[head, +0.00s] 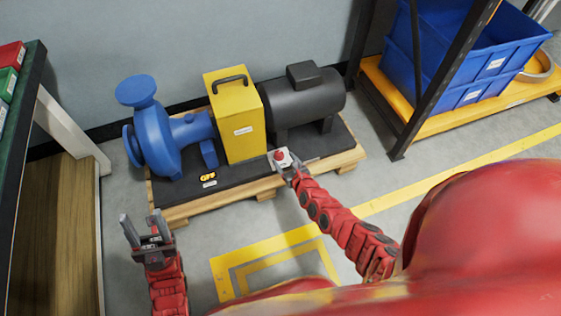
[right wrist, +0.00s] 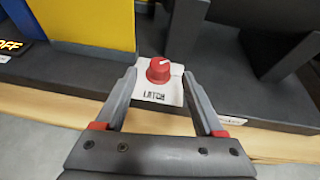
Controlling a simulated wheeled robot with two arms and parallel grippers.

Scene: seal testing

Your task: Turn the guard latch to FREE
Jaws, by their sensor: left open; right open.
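The guard latch is a red knob (right wrist: 159,69) on a white plate marked LATCH (right wrist: 157,93), on the dark base at the foot of the yellow guard. A pale line shows on the knob's top. The knob also shows small in the head view (head: 280,155). My right gripper (right wrist: 163,98) is open, with its fingers on either side of the plate, short of the knob in the picture. Whether it touches anything I cannot tell. My left gripper (head: 140,222) is open and empty, over the floor left of the pallet. No FREE mark is readable.
The yellow guard (head: 237,125) with a black handle stands between a blue pump (head: 170,140) and a dark motor (head: 305,100), on a wooden pallet (head: 178,215). A sign reading OFF (right wrist: 10,46) lies left. Blue bins (head: 470,50) stand on a rack at right.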

